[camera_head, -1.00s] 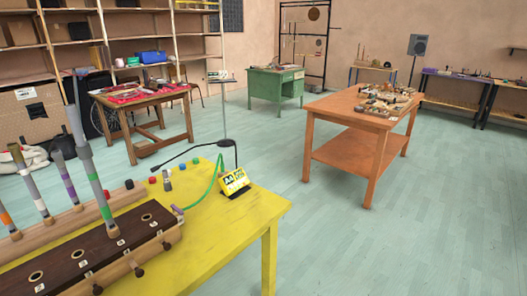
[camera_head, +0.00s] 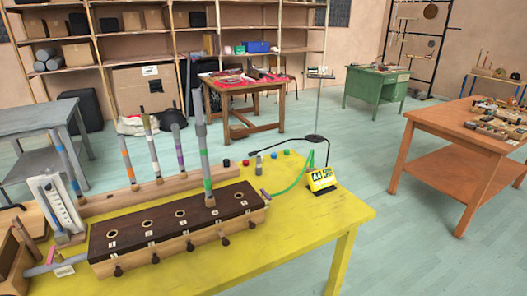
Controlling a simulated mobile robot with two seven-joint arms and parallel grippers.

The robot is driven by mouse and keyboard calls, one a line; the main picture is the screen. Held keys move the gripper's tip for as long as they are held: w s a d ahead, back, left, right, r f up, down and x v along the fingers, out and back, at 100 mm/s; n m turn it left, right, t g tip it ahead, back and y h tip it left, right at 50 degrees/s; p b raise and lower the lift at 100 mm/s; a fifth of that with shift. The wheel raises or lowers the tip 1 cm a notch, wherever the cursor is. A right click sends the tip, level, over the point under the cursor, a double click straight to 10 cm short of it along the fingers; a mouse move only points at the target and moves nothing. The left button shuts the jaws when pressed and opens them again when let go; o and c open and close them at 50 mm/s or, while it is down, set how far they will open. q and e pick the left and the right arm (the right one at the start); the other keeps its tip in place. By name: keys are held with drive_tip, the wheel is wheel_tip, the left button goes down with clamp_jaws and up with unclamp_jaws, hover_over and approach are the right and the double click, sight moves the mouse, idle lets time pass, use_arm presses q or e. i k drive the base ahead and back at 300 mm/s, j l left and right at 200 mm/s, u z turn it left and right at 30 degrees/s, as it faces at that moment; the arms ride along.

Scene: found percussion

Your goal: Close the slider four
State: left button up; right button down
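A long wooden box (camera_head: 178,232) with a dark top lies on the yellow table. Its top has round holes with small number labels. Several dark slider knobs stick out along the front side. The knob below the tube (camera_head: 225,240) appears to be slider four; how far it is pulled out is hard to tell. Neither of my grippers is in view.
A yellow-black A4 sign (camera_head: 321,180) and a green hose (camera_head: 295,182) are at the table's right. Other banded tubes (camera_head: 152,150) stand behind the box. A white gauge (camera_head: 57,206) stands left. The yellow table (camera_head: 290,235) is bare at front right.

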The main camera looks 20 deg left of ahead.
sight(226, 243)
drive_tip(key=u, duration=1.45)
